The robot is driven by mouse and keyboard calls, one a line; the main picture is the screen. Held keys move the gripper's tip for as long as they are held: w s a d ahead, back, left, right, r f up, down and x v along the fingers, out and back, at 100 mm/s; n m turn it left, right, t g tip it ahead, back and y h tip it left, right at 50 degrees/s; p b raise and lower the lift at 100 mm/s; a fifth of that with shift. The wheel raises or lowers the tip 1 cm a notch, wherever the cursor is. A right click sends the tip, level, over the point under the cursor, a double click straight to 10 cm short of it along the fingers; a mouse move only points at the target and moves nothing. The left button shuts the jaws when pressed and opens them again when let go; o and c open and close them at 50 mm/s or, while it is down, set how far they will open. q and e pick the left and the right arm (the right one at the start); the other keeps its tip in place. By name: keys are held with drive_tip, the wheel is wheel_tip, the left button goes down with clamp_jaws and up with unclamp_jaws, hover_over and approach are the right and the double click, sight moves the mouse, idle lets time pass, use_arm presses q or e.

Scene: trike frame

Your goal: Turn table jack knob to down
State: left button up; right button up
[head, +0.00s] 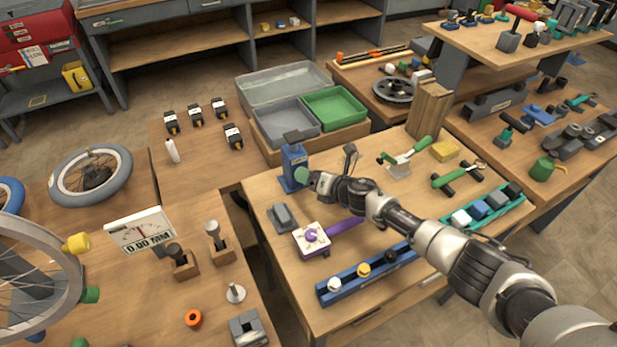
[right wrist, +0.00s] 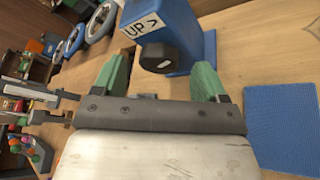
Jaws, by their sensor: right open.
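The table jack (head: 293,165) is a blue upright block near the left back part of the middle workbench. It also fills the top of the right wrist view (right wrist: 192,32), with a white "UP >" label (right wrist: 142,25) on it. Its black knob (right wrist: 160,58) faces my right gripper. In the head view the knob cannot be made out. My right gripper (right wrist: 161,82) is open, its two green fingers on either side of the knob, slightly short of it, with visible gaps. In the head view my right gripper (head: 304,179) is close in front of the jack. My left gripper is not in view.
A grey block (head: 282,217) and a purple-handled tool (head: 313,236) lie in front of the jack. Grey and green bins (head: 333,108) stand behind it. A blue rail (head: 345,285) lies at the front. A blue mat (right wrist: 283,130) shows at the right in the wrist view.

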drive_tip(key=shift+w+a+f, duration=0.25)
drive_tip(key=shift+w+a, duration=0.25)
drive_tip(key=c, duration=0.9)
drive_tip(key=shift+r, duration=0.1)
drive_tip(key=n+h+p, duration=0.2)
drive_tip(key=p, duration=0.1)
drive_tip(key=shift+s+a+r+n+p, duration=0.1)
drive_tip(key=shift+a+r+n+p, duration=0.05)
drive_tip(key=shift+r+n+p, duration=0.15)
drive_tip(key=shift+a+f+n+h+p, duration=0.1)
drive_tip(key=shift+f+n+h+p, duration=0.05)
drive_tip(key=shift+n+h+p, duration=0.95)
drive_tip(key=shift+t, duration=0.3)
